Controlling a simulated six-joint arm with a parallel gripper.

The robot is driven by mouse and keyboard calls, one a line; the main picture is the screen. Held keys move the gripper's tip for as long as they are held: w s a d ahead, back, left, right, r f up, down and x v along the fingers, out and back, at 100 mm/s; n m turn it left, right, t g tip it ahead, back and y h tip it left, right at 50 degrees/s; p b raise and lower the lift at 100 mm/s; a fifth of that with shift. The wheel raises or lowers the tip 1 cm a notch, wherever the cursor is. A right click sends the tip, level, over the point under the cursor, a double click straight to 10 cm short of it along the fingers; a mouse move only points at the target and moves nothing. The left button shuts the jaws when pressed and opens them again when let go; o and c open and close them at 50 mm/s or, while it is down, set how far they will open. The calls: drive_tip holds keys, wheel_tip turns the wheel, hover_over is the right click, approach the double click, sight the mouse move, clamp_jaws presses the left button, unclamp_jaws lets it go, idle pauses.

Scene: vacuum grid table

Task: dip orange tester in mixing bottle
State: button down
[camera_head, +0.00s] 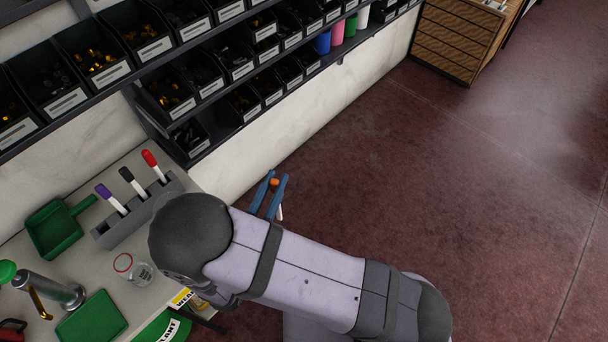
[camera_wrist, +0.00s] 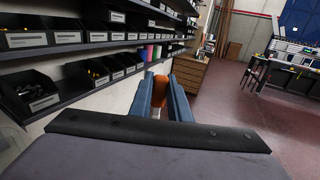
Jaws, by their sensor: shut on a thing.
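My gripper (camera_head: 271,192) has two blue fingers shut on the orange tester (camera_head: 275,182). The tester's white end (camera_head: 280,212) shows below the fingers in the head view. In the wrist view my gripper (camera_wrist: 161,100) has the orange tester (camera_wrist: 160,84) between its fingers. The gripper is out past the table's right side, over the floor, and apart from the table things. A clear vessel with a red rim (camera_head: 139,275), which looks like the mixing bottle, stands on the table to the left of my arm. The wrist view does not show it.
A grey rack (camera_head: 120,231) holds purple, black and red testers. A green dustpan (camera_head: 55,232), a metal cylinder (camera_head: 60,291) and a green tray (camera_head: 90,318) are on the table (camera_head: 88,270). Shelves of black bins (camera_head: 88,55) line the wall. Open floor (camera_head: 430,190) lies right.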

drive_tip(key=s+a+r+n+t+y+p, duration=0.1)
drive_tip(key=s+a+r+n+y+p, duration=0.35)
drive_tip(key=a+r, duration=0.45)
drive_tip(key=s+a+r+n+y+p, duration=0.2)
drive_tip(key=s+a+r+y+p, duration=0.35)
drive_tip(key=a, duration=0.55)
drive_tip(key=s+a+r+n+g+y, duration=0.1)
drive_tip(key=a+y, duration=0.1)
drive_tip(key=a, duration=0.3)
drive_tip(key=s+a+r+n+g+y+p, duration=0.1)
drive_tip(key=s+a+n+y, duration=0.1)
drive_tip(key=a, duration=0.3)
drive_tip(key=s+a+r+n+g+y+p, duration=0.1)
drive_tip(key=s+a+r+n+y, duration=0.1)
drive_tip(key=a, duration=0.3)
drive_tip(key=shift+a+g+y, duration=0.25)
drive_tip(key=shift+g+y, duration=0.15)
drive_tip(key=shift+y, duration=0.5)
drive_tip(key=shift+n, duration=0.25)
wheel_tip(320, 180, down, 18)
drive_tip(key=b, duration=1.5)
drive_tip(key=shift+r, duration=0.2)
wheel_tip(320, 180, up, 16)
drive_tip(key=p, duration=0.9)
drive_tip(key=shift+p, duration=0.4)
drive_tip(key=shift+f, duration=0.1)
